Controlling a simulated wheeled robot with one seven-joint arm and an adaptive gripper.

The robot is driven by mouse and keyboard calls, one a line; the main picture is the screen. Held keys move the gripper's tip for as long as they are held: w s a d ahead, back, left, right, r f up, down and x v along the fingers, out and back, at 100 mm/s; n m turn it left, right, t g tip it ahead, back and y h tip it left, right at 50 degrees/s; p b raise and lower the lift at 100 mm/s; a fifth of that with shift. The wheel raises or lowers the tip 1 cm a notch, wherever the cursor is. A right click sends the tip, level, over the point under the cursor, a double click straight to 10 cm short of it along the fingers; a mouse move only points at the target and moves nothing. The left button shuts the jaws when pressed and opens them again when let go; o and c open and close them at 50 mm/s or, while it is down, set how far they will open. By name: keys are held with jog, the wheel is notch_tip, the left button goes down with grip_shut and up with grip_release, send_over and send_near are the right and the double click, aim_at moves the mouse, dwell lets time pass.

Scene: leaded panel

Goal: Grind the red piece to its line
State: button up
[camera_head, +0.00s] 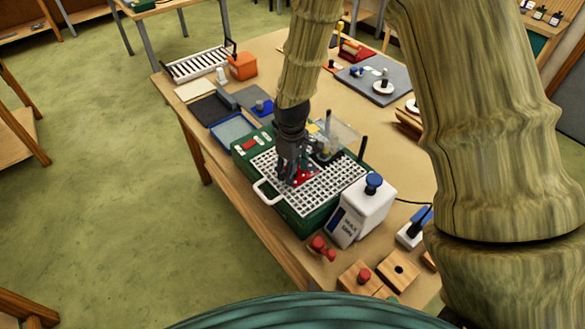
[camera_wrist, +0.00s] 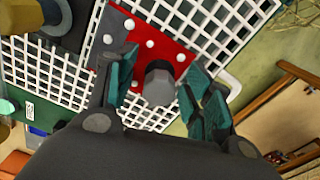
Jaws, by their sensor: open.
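The red piece (camera_head: 304,176) lies on the white grid (camera_head: 325,190) of the green grinder (camera_head: 300,217). In the wrist view the red piece (camera_wrist: 172,47) has several white dots and a dark grey strip along its left side. A grey faceted knob (camera_wrist: 159,84) stands at the red piece's near end. My gripper (camera_head: 291,172) is low over the grid. In the wrist view my gripper (camera_wrist: 163,92) is open, with one finger on each side of the knob; a gap shows beside it. I cannot make out the line on the piece. My gripper hides part of the piece in the head view.
A clear shield (camera_head: 342,133) stands behind my gripper on the grinder. A white bottle with a blue cap (camera_head: 362,213) stands close at the grinder's right. A blue-rimmed tray (camera_head: 232,131) is at its left.

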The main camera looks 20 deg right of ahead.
notch_tip(320, 180, up, 12)
dwell(0.7)
jog(key=shift+a, duration=0.15)
